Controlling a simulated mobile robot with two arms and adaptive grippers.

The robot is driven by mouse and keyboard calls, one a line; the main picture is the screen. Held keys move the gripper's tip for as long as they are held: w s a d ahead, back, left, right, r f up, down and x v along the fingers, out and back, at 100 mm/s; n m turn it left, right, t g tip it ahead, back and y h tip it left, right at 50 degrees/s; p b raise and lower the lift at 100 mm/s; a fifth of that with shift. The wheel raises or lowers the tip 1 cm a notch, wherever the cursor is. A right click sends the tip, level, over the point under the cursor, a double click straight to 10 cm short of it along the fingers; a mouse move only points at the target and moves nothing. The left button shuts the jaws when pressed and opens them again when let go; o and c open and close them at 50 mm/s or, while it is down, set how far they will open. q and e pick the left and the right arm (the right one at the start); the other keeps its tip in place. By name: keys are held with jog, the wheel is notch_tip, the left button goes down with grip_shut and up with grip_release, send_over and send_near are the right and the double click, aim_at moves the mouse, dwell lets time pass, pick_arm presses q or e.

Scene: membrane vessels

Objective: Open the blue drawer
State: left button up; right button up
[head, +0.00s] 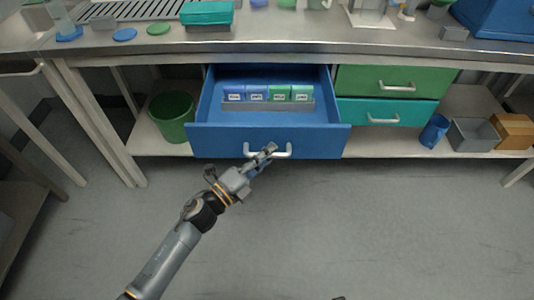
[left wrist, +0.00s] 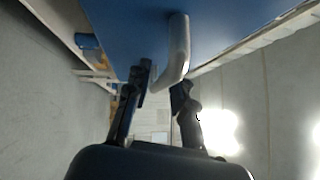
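The blue drawer (head: 270,143) is pulled well out from under the bench, and its inside shows in the head view. Its front face also fills the top of the left wrist view (left wrist: 220,30). A pale bar handle (head: 285,155) runs along its front.
Inside the drawer several blue and green labelled boxes (head: 268,93) stand in a grey rack. Green (head: 370,78) and teal (head: 360,112) drawers at right are shut. A green bin (head: 172,115) stands left on the lower shelf. The floor in front is clear.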

pick_arm(q)
jog(key=shift+o, duration=0.2)
jog(key=v, duration=1.2)
